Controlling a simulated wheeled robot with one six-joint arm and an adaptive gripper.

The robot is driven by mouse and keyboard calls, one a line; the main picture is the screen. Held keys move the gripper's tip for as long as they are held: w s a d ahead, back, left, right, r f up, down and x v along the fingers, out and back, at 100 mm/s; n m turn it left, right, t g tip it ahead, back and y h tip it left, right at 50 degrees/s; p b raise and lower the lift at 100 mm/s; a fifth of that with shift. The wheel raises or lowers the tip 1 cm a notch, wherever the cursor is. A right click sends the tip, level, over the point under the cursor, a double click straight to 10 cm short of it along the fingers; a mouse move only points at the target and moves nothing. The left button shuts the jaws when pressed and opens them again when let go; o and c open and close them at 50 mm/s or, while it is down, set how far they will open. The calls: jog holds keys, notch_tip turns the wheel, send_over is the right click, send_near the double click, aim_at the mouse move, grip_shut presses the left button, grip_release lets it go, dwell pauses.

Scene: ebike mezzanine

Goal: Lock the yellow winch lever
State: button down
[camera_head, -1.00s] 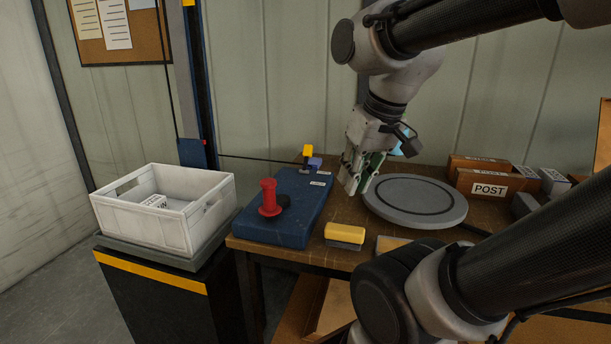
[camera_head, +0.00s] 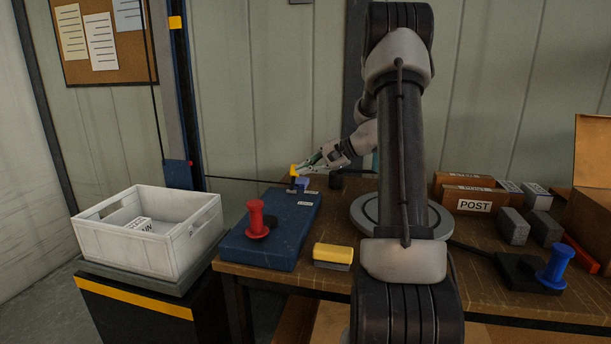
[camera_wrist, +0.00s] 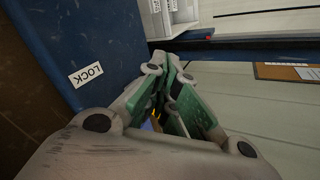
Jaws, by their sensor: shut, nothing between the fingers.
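The small yellow winch lever (camera_head: 294,169) stands at the back of the blue winch base (camera_head: 262,247), above a small blue-violet block (camera_head: 301,183). My gripper (camera_head: 303,168) is shut and empty, reaching in from the right, with its tips beside the lever. I cannot tell whether they touch it. In the wrist view the green-padded fingers of my gripper (camera_wrist: 172,62) are together, and a sliver of yellow shows low between the finger links. A LOCK label (camera_wrist: 86,74) is on the blue base there. The lever is mostly hidden in that view.
A red knob (camera_head: 256,218) stands at the front of the blue base. A white crate (camera_head: 140,256) is to the left. A yellow-topped block (camera_head: 333,254) and a grey turntable (camera_head: 366,215) are to the right. A cable (camera_head: 240,179) runs from the post to the lever area.

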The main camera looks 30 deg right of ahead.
aim_at(294, 178)
jog(key=w+d+f+m+t, duration=0.1)
jog(key=d+f, duration=0.1)
jog(key=d, duration=0.2)
jog(key=w+d+f+m+t, duration=0.2)
jog(key=d+f, duration=0.1)
jog(key=d, duration=0.2)
jog(key=w+d+f+m+t+h, duration=0.1)
jog(key=w+d+f+m+t, duration=0.1)
jog(key=d, duration=0.3)
jog(key=shift+w+d+f, duration=0.25)
jog(key=shift+f, duration=0.1)
jog(key=x, duration=0.9)
jog(key=shift+w+a+f, duration=0.1)
jog(key=shift+f, duration=0.05)
jog(key=shift+s+a+r, duration=0.25)
jog(key=shift+a+r, duration=0.2)
jog(key=shift+r, duration=0.05)
jog(key=shift+s+a+r, duration=0.25)
jog(key=shift+a+r, duration=0.2)
jog(key=shift+s+a+r, duration=0.25)
jog(key=shift+a+r, duration=0.05)
jog(key=shift+a, duration=0.05)
